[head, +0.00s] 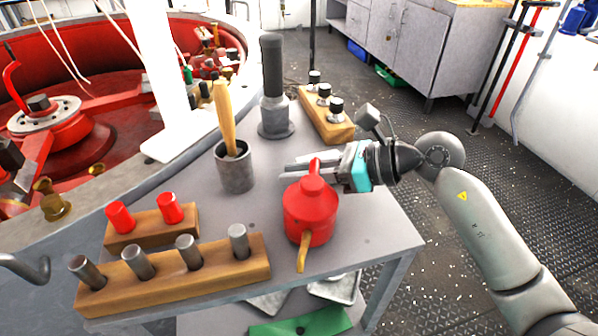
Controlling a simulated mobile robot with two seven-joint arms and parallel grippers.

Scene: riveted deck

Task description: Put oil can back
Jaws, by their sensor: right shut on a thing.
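The red oil can (308,212) is at the right part of the grey metal table (375,235). It has a rounded body, a narrow red top and a yellow-brown piece pointing toward the front edge. My right gripper (300,172) comes in from the right and is shut on the oil can near its narrow red top. The fingers partly hide behind the top. I cannot tell whether the can's base touches the table. My left gripper is not in view.
A grey cup (235,172) with a wooden-handled tool stands left of the can. Behind are a dark cylinder on a base (275,110) and a wooden block with knobs (330,122). Wooden racks with metal pegs (190,275) and red caps (150,228) fill the front left.

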